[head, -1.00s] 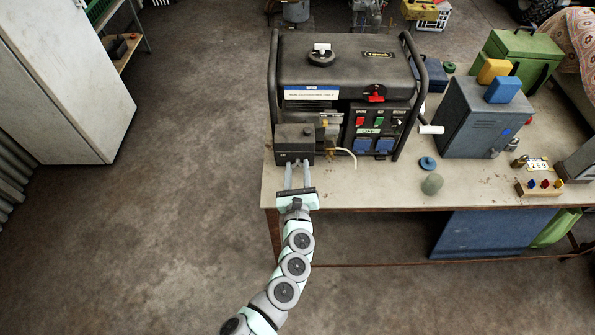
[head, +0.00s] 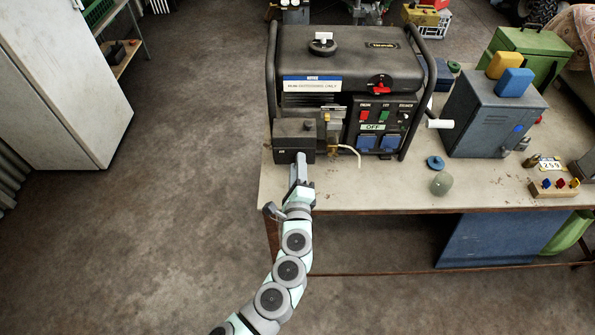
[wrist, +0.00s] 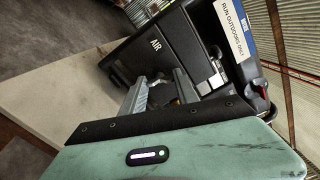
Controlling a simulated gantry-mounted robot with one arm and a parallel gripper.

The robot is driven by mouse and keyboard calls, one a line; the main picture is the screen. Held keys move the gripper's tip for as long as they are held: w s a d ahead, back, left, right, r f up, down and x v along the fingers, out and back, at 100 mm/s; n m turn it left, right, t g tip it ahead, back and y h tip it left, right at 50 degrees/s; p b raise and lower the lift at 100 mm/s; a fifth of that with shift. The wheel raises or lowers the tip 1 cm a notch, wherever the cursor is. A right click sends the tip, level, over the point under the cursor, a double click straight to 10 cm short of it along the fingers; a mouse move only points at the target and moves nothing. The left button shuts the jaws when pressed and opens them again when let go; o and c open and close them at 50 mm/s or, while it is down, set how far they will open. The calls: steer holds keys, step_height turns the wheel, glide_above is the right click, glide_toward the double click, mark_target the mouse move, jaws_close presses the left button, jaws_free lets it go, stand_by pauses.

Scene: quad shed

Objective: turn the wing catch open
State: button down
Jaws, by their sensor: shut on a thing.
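The generator (head: 350,68) stands on the bench with a dark air box (head: 294,139) at its lower left front. The box shows the word AIR in the wrist view (wrist: 152,60). My gripper (head: 300,160) reaches up to the front of this box from the bench's near edge. In the wrist view my gripper's fingers (wrist: 158,80) stand either side of the small wing catch (wrist: 157,77) at the lower edge of the box face and are shut on it. The catch is mostly hidden by the fingers, and its angle cannot be told. In the head view it is hidden.
A brass fitting and pale hose (head: 347,150) sit just right of the air box. A blue round knob (head: 434,162) and a grey-green rounded thing (head: 441,184) lie farther right. A grey metal cabinet (head: 485,125) stands beyond. The bench (head: 375,190) is bare before the generator.

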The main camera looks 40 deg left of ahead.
steer(key=shift+n+b, duration=1.15)
steer(key=shift+n, duration=0.95)
steer(key=c, duration=0.9)
jaws_free()
steer(key=v, duration=1)
steer(key=shift+s+d, duration=0.3)
